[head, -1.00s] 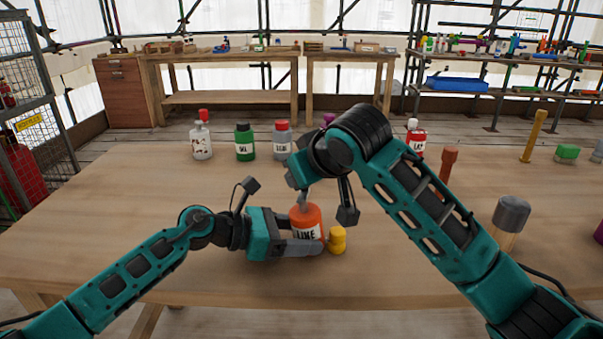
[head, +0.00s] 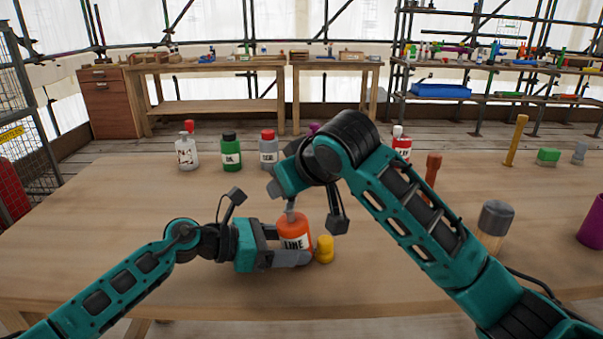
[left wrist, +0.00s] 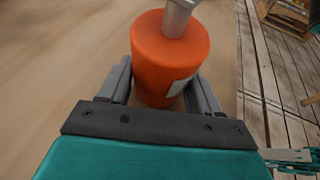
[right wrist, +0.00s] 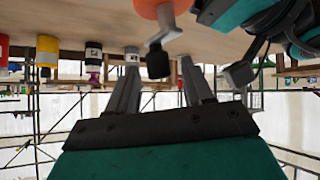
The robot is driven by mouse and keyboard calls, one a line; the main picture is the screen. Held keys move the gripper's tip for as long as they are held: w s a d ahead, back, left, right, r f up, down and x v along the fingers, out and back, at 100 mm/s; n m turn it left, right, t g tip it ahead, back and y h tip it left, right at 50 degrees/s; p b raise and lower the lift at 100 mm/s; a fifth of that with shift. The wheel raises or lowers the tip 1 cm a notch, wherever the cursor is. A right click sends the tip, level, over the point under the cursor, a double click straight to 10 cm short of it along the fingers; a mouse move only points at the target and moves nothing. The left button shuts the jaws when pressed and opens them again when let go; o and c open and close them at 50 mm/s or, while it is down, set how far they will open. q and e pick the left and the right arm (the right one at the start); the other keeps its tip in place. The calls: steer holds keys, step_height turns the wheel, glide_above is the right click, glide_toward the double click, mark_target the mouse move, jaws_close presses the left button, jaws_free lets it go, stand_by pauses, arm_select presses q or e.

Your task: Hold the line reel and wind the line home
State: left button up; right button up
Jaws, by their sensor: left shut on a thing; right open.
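The line reel is an orange can (head: 295,232) with a white LINE label, upright near the table's front edge. My left gripper (head: 290,258) is shut on its lower body; in the left wrist view both jaws flank the orange can (left wrist: 168,65), which has a grey shaft (left wrist: 176,18) on top.
A small yellow object (head: 325,250) stands close to the reel's right. White, green and grey bottles (head: 231,152) stand behind. A mallet (head: 495,222) and a purple container (head: 592,220) are on the right. The table's left part is clear.

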steer(key=v, duration=1.1)
steer(key=shift+d, duration=0.1)
arm_select(q)
steer(key=o, duration=0.9)
